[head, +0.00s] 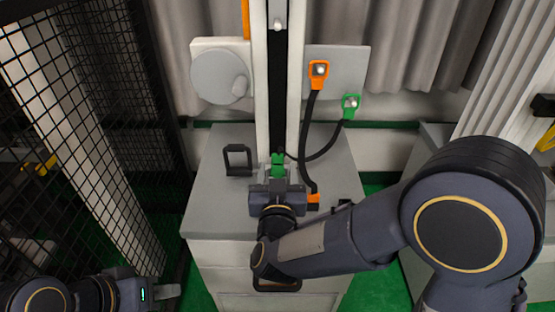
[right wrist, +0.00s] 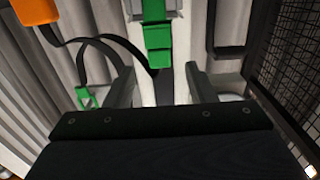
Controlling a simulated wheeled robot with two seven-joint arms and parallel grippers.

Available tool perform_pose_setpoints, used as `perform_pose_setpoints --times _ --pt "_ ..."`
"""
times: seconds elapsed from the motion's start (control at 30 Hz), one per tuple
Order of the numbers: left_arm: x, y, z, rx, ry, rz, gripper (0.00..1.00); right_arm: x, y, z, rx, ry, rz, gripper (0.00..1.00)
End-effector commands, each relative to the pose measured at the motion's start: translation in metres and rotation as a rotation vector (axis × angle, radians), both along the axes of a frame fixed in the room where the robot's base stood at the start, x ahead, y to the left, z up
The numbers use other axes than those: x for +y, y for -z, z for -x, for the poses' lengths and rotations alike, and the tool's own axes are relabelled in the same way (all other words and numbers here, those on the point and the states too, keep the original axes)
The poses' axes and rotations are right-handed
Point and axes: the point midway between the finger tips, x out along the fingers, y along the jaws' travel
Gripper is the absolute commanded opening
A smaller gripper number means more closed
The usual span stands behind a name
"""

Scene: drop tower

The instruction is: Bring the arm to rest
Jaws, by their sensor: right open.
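My right arm reaches in from the right in the head view. Its gripper (head: 278,185) is at the foot of the tower's rail, over the grey cabinet top. In the right wrist view the right gripper (right wrist: 162,88) has its two fingers apart with nothing gripped between them. A green block (right wrist: 158,36) lies beyond the fingertips, in line with the gap; it also shows in the head view (head: 278,163). My left gripper (head: 168,291) is at the lower left, away from the cabinet; its finger gap cannot be made out.
The tower (head: 277,80) rises from the grey cabinet (head: 225,205). An orange plug (head: 318,72) and a green plug (head: 351,104) with black cables are on the right panel. A black handle (head: 238,160) stands left. Black mesh fencing (head: 90,100) bounds the left side.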

Motion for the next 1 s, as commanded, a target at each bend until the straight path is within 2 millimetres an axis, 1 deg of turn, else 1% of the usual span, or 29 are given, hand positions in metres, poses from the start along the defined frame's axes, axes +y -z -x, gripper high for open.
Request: perform_pose_setpoints --times 0.03,0.1,0.2,0.33,0.67,0.77,0.83,0.93,1.0 --pt "0.000 -0.001 0.000 0.000 0.000 0.000 0.36 0.001 -0.001 0.008 0.000 -0.003 0.000 0.50" --pt "0.000 -0.001 0.000 0.000 0.000 0.000 0.36 0.001 -0.001 0.016 0.000 -0.002 -0.001 0.50" --pt "0.000 -0.001 0.000 0.000 0.000 0.000 0.36 0.000 0.000 0.023 0.001 -0.001 -0.001 0.50" --pt "0.000 -0.001 0.000 0.000 0.000 0.000 0.36 0.000 0.000 0.026 0.000 0.001 -0.001 0.50" --pt "0.000 -0.001 0.000 0.000 0.000 0.000 0.36 -0.001 0.000 0.024 0.005 -0.001 -0.007 0.50" --pt "0.000 -0.001 0.000 0.000 0.000 0.000 0.36 -0.009 -0.002 0.019 0.047 -0.024 -0.053 0.50" --pt "0.000 -0.001 0.000 0.000 0.000 0.000 0.36 -0.020 -0.005 0.014 0.106 -0.062 -0.121 0.50" --pt "0.000 -0.001 0.000 0.000 0.000 0.000 0.36 -0.041 -0.011 0.013 0.220 -0.147 -0.241 0.50" --pt "0.000 -0.001 0.000 0.000 0.000 0.000 0.36 -0.059 -0.015 0.021 0.307 -0.214 -0.314 0.50"
